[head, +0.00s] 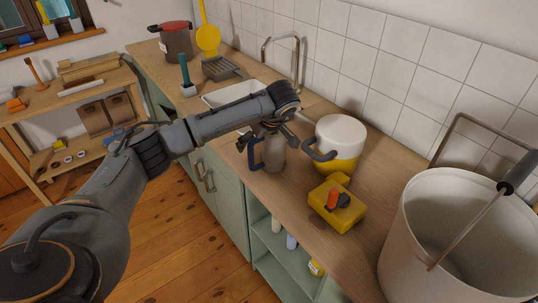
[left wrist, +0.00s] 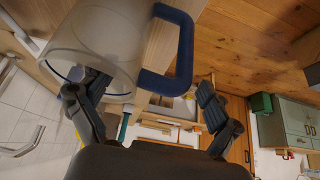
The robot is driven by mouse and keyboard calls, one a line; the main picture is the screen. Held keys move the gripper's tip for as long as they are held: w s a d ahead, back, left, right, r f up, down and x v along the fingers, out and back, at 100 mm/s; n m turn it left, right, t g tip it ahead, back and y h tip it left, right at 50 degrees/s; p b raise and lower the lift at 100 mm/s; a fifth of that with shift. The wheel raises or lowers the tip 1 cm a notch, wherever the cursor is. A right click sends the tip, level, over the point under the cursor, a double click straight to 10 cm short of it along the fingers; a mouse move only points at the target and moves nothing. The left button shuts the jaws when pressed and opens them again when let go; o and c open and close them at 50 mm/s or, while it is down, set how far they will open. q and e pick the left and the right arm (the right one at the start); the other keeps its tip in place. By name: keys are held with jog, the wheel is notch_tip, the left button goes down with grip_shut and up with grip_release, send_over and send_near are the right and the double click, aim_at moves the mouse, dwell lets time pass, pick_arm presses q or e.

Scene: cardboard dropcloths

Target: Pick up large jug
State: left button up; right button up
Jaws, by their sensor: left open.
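A cloudy, see-through jug (head: 273,157) with a dark blue handle (head: 252,154) stands upright on the wooden counter. My left gripper (head: 268,130) is over the top of the jug and hides its rim in the head view. In the left wrist view the jug (left wrist: 120,38) is large at the upper left, with its blue handle (left wrist: 183,50) on the right. My left gripper (left wrist: 150,103) is open. One finger overlaps the jug's mouth and the other is apart on the handle side. Whether the first finger is inside the jug is unclear. My right gripper is not in view.
A white and yellow pot (head: 342,137) stands close right of the jug. A yellow block-like item (head: 336,204) is nearer, and a big pale bucket (head: 408,250) fills the right. The sink (head: 214,100) lies behind my arm. The tiled wall (head: 390,70) bounds the counter.

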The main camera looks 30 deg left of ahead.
pick_arm(q)
jog(key=c, duration=1.8)
jog(key=shift+r, duration=0.2)
